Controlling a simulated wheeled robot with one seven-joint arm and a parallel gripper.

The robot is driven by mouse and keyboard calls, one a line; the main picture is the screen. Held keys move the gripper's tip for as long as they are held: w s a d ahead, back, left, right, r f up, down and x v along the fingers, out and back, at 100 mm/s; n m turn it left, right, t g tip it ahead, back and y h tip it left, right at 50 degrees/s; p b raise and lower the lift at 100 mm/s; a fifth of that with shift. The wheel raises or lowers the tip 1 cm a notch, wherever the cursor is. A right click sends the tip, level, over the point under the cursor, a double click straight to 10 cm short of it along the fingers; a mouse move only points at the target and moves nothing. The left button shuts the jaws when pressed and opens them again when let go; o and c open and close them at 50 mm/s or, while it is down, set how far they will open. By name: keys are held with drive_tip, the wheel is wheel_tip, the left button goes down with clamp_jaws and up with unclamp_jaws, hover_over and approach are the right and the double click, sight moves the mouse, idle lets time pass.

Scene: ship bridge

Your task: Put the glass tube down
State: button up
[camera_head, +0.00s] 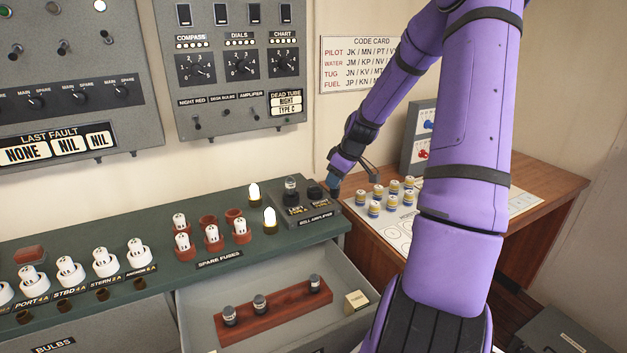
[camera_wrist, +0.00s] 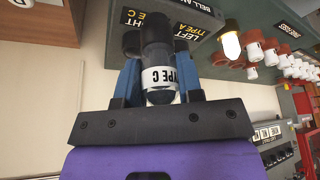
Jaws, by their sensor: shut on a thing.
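My gripper (camera_wrist: 158,85) is shut on a dark glass tube (camera_wrist: 160,72) with a white band reading TYPE C. In the head view my gripper (camera_head: 333,184) is at the right end of the bell amplifier (camera_head: 305,218), beside its dark right socket (camera_head: 317,192). The held tube is too small there to make out clearly. The left socket holds an upright tube (camera_head: 291,190). The amplifier's label also shows in the wrist view (camera_wrist: 150,20), just beyond the held tube. I cannot tell whether the tube touches the amplifier.
An open drawer holds a red-brown rack (camera_head: 285,314) with three tubes and a small cream block (camera_head: 356,299). Lit bulbs (camera_head: 269,219) and spare fuses (camera_head: 212,232) stand left of the amplifier. A wooden desk (camera_head: 545,190) on the right carries a sheet with several small striped pieces (camera_head: 377,191).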

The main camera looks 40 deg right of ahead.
drive_tip(key=shift+w+d+f, duration=0.3)
drive_tip(key=shift+w+f, duration=0.45)
drive_tip(key=shift+w, duration=1.1)
drive_tip(key=shift+w+d+f, duration=0.35)
drive_tip(key=shift+w+f, duration=0.45)
drive_tip(key=shift+w, duration=1.1)
drive_tip(key=shift+w+d+f, duration=0.3)
drive_tip(key=shift+w+f, duration=0.45)
drive_tip(key=shift+w, duration=1.1)
drive_tip(key=shift+f, duration=0.3)
drive_tip(key=o, duration=0.9)
